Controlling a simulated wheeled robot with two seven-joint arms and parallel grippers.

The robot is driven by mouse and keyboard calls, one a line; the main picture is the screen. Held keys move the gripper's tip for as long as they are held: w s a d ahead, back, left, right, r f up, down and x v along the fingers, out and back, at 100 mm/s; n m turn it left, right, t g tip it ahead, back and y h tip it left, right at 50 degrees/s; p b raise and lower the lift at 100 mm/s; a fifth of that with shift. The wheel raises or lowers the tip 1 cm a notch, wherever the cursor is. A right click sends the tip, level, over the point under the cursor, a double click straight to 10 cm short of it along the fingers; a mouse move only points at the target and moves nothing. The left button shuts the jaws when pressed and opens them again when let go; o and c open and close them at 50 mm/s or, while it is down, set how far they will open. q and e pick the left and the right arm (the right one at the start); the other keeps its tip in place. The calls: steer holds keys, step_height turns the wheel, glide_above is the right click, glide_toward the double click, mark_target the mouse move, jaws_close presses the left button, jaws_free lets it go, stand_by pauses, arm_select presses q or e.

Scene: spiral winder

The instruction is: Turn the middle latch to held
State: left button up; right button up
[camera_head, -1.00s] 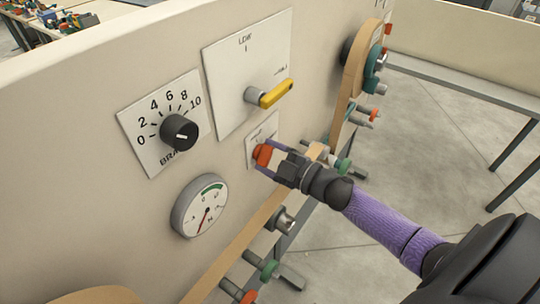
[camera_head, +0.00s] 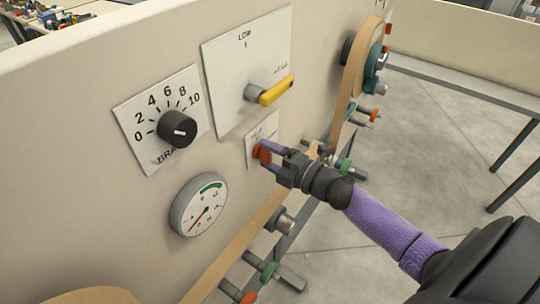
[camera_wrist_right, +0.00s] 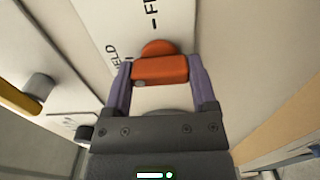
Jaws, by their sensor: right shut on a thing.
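The latch (camera_head: 263,154) is a small orange-red handle on a white plate (camera_head: 252,146) in the middle of the panel. My right gripper (camera_head: 268,154) is shut on it, one purple finger on each side. In the right wrist view the orange latch (camera_wrist_right: 160,70) lies across between the two fingers of my right gripper (camera_wrist_right: 162,82). Lettering ending in "ELD" and a mark beside "FR" show on the plate above it. The gripper hides part of the plate and the latch's base. My left gripper is not in view.
A yellow lever (camera_head: 276,91) on a plate marked "LOW" stands out just above the gripper. A black knob (camera_head: 178,129) and a round gauge (camera_head: 199,205) are to the left. Pegs and rollers (camera_head: 283,220) stick out below and to the right.

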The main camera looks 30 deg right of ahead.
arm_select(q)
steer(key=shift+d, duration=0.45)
arm_select(e)
steer(key=o, duration=1.2)
steer(key=shift+c, duration=0.2)
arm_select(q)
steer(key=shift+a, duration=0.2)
arm_select(e)
steer(key=shift+s+d, duration=0.1)
steer(key=shift+s, duration=0.2)
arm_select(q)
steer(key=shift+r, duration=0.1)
arm_select(e)
steer(key=v, duration=0.9)
steer(key=shift+s, duration=0.2)
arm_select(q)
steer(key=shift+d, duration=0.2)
arm_select(e)
steer(key=shift+d, duration=0.1)
